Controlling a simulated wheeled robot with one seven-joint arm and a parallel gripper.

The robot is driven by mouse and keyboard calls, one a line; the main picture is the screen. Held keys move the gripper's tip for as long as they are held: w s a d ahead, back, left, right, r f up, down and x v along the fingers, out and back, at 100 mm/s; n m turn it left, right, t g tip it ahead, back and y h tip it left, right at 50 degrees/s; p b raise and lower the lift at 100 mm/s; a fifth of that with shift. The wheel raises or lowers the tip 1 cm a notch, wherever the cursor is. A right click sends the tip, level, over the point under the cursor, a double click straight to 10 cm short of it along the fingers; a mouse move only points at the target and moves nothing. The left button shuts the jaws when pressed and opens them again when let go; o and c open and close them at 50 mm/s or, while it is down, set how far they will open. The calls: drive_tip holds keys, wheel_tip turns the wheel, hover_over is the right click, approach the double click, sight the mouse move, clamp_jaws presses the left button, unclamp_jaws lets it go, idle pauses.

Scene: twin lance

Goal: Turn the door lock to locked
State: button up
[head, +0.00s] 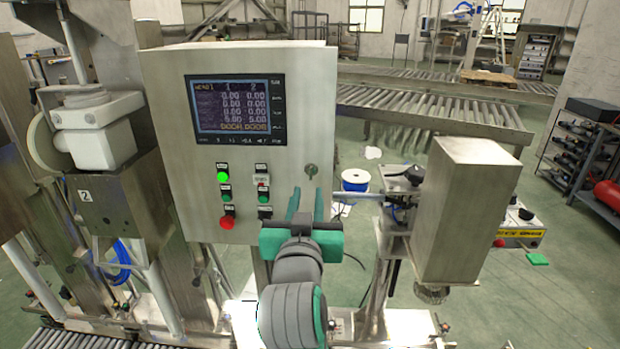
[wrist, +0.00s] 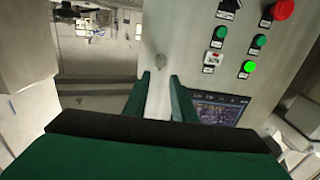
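The door lock (head: 311,171) is a small round metal lock on the right side of the front door of a grey steel control cabinet (head: 160,95). In the wrist view the lock (wrist: 161,60) sits just beyond the fingertips and between their lines. Whether it is turned to locked is too small to tell. My gripper (head: 307,192) has green fingers that point up at the cabinet just below the lock. In the wrist view my gripper (wrist: 160,75) is open, with a gap between the fingers and nothing in it. The fingers look apart from the lock.
A screen (head: 234,104), a lit green button (head: 223,177) and a red button (head: 227,223) are on the cabinet door left of my gripper. A steel box on a stand (head: 465,210) is close on the right. Roller conveyors (head: 430,108) run behind.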

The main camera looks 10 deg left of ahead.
sight(310, 173)
drive_tip(key=w, duration=0.3)
drive_tip(key=w+a, duration=0.1)
drive_tip(key=w, duration=0.4)
drive_tip(key=shift+w+a, duration=0.3)
drive_tip(key=shift+a, duration=0.05)
clamp_jaws()
